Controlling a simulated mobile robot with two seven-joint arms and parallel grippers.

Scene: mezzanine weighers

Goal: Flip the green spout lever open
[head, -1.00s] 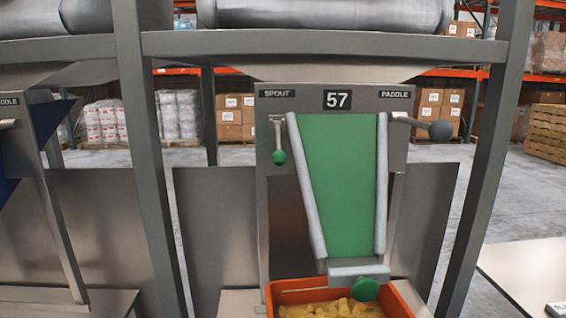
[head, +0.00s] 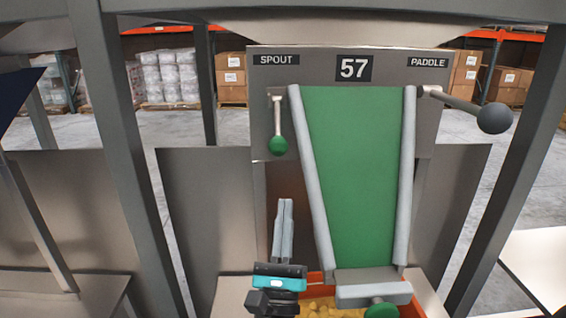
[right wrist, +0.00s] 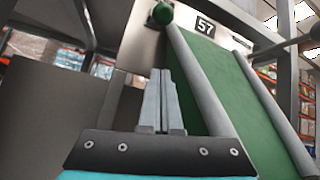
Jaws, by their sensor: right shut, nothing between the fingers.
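The spout lever (head: 278,125) hangs straight down under the SPOUT label, a thin pale rod with a green ball at its lower end. The ball also shows at the top of the right wrist view (right wrist: 162,14). My right gripper (head: 286,202) is shut and empty, fingers pointing up, below the ball and apart from it in the head view. In the right wrist view its fingers (right wrist: 162,75) point up toward the ball. The green chute (head: 352,170) slopes down between grey rails right of the lever. My left gripper is out of view.
A paddle lever with a dark ball (head: 494,118) sticks out at the upper right. An orange crate (head: 318,276) with yellow pieces stands under the chute mouth, which bears a green knob (head: 382,310). Grey frame posts (head: 140,160) stand on both sides.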

